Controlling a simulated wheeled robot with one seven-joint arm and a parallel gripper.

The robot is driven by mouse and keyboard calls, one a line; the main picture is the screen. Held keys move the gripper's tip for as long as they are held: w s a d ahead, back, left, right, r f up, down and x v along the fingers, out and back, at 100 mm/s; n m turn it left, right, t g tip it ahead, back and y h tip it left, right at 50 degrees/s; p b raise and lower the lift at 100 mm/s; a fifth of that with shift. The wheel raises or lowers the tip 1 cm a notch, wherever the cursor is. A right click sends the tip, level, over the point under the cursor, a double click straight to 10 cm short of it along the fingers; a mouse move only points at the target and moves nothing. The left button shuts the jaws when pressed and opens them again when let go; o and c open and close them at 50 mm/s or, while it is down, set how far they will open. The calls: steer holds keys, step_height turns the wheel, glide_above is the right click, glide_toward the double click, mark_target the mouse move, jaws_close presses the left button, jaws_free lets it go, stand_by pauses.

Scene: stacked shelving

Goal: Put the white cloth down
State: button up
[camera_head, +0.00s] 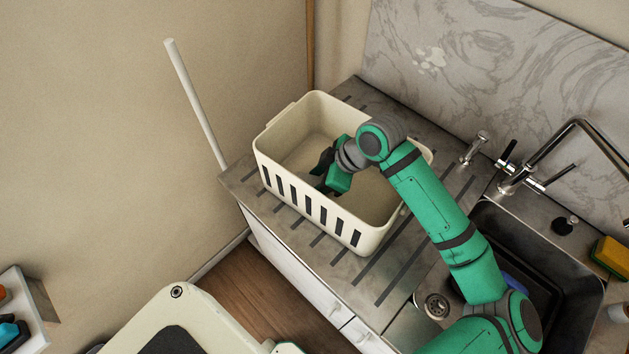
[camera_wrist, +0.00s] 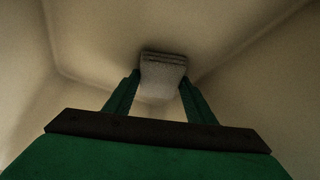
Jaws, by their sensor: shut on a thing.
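The white cloth (camera_wrist: 163,78) looks like a small folded, greyish-white bundle in the wrist view. It sits between the two fingertips of my gripper (camera_wrist: 160,84), which is shut on it. In the head view my gripper (camera_head: 324,168) reaches down inside a cream basket (camera_head: 318,222) with slotted sides. The cloth is hidden there behind the gripper and arm. In the wrist view the basket's pale floor lies beyond the cloth; I cannot tell whether the cloth touches it.
The basket stands on a grooved draining counter (camera_head: 262,200). To the right are a sink (camera_head: 520,250), a tall faucet (camera_head: 560,135) and a yellow-green sponge (camera_head: 610,257). A marble backsplash (camera_head: 500,60) rises behind. A white pole (camera_head: 195,105) stands at the counter's left edge.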

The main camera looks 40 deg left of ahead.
steer(key=o, duration=0.9)
steer(key=shift+w+f, duration=0.1)
steer(key=shift+w, duration=0.05)
steer(key=shift+o, duration=1.2)
steer(key=shift+d, duration=0.1)
steer(key=shift+r, duration=0.55)
steer(key=v, duration=1.1)
steer(key=shift+d, duration=0.15)
steer(key=shift+f, duration=0.1)
